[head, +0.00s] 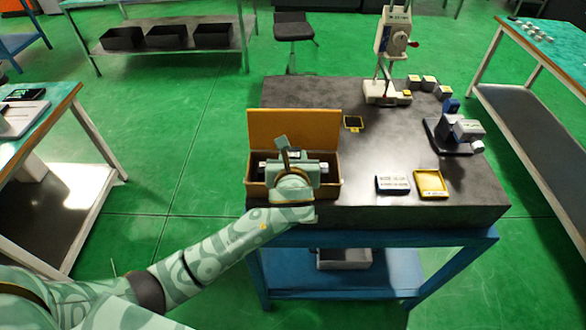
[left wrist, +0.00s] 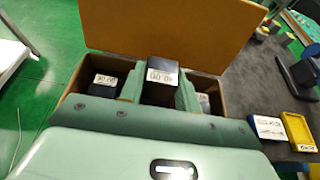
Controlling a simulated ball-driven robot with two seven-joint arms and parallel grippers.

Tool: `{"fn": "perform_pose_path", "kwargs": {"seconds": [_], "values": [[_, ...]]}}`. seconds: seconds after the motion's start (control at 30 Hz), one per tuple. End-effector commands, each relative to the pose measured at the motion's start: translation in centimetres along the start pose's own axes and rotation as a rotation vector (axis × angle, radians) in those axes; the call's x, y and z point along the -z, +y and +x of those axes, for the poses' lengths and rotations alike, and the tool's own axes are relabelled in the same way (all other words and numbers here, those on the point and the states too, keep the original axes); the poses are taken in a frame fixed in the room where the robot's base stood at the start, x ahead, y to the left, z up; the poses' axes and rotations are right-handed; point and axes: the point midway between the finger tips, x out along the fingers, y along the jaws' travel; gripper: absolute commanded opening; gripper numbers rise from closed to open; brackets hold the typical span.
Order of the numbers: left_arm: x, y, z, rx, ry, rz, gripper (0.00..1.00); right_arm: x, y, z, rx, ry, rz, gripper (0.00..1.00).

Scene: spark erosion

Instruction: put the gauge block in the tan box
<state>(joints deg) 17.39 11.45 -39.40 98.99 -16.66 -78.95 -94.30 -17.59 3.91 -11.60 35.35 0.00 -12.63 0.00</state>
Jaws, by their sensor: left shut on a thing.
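The tan box (head: 256,190) stands open at the table's near left corner, its lid (head: 295,127) raised at the back. My left gripper (head: 292,163) is over the box. In the left wrist view its fingers (left wrist: 160,92) are shut on a dark gauge block (left wrist: 161,78) with a white label. The held block is between the box's side walls in that view; whether it touches the floor is hidden. Another dark labelled block (left wrist: 107,82) sits in the box to its left, and part of one (left wrist: 204,102) shows to its right. My right gripper is not in view.
A dark labelled block (head: 392,184) and a yellow tray (head: 431,184) lie right of the box. A small yellow-edged piece (head: 353,123) lies behind. A gauge stand (head: 387,90) and a blue-grey instrument (head: 460,132) stand farther back. The table's middle is clear.

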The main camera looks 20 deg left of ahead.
Motion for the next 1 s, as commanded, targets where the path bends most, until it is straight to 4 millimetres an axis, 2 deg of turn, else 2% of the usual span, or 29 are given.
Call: {"fn": "perform_pose_path", "kwargs": {"seconds": [0.2, 0.47, 0.97, 1.0], "values": [[2.9, 0.0, 1.2, 0.001, 0.0, 0.002, 0.0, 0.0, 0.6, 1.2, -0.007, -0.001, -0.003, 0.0], [2.8, 0.0, 1.2, 0.001, -0.002, 0.0, 0.0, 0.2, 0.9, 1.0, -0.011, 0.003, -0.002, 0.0], [3.9, 0.0, 1.6, 0.002, -0.002, 0.0, 0.0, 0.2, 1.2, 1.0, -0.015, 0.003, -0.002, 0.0], [4.0, 0.0, 1.6, 0.002, 0.001, 0.001, 0.44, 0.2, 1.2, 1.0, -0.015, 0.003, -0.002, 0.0]]}}
